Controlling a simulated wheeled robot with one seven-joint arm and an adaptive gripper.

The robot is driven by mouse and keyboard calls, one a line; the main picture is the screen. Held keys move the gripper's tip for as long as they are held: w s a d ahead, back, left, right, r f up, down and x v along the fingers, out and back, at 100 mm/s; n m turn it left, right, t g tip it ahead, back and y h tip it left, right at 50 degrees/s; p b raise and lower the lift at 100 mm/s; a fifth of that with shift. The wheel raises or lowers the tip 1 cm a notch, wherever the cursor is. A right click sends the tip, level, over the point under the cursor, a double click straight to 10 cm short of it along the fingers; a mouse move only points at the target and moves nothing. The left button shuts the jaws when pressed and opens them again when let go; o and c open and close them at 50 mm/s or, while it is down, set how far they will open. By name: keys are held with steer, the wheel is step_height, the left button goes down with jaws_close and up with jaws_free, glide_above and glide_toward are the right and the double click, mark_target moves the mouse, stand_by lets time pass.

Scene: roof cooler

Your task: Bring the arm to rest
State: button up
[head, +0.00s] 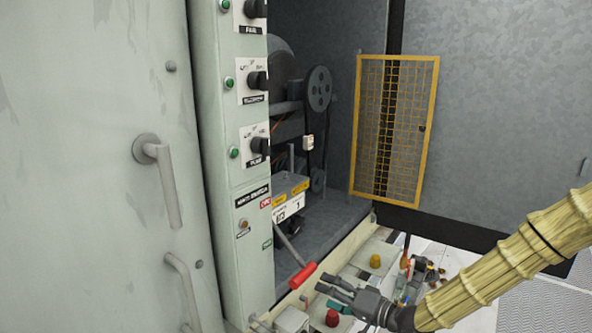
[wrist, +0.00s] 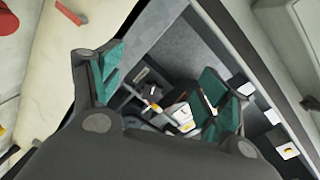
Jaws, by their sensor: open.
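My gripper (head: 326,293) is at the lower middle of the head view, at the end of my arm, which comes in from the right in a ribbed tan sleeve. Its fingers point left, near a lever with a red handle (head: 303,275); I cannot tell whether they touch it. In the wrist view the two fingers with green pads (wrist: 160,82) stand wide apart, with nothing held between them. A red piece (wrist: 69,12) shows at the top left of the wrist view.
A pale control panel (head: 245,185) with black knobs stands left of my gripper. A grey door with a handle (head: 158,160) is at the far left. A yellow mesh guard (head: 428,130) leans behind. A tray with a yellow knob (head: 375,261) and a red knob (head: 332,318) lies below.

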steer(key=s+d+f+g+h, duration=0.1)
steer(key=s+f+g+h, duration=0.15)
steer(key=s+f, duration=0.75)
steer(key=s+d+f+g+h, duration=0.15)
steer(key=s+f+h, duration=0.25)
steer(key=s+f, duration=0.65)
steer(key=s+d+f+n+g+h, duration=0.1)
steer(key=s+d+f+g+h, duration=0.2)
steer(key=s, duration=0.8)
steer(key=s+d+f+n+g+h, duration=0.1)
steer(key=s+d+f+g+h, duration=0.2)
steer(key=s+d+f, duration=0.5)
steer(key=s+f, duration=0.1)
steer(key=s, duration=0.3)
steer(key=shift+d+h, duration=0.1)
steer(key=shift+h, duration=0.15)
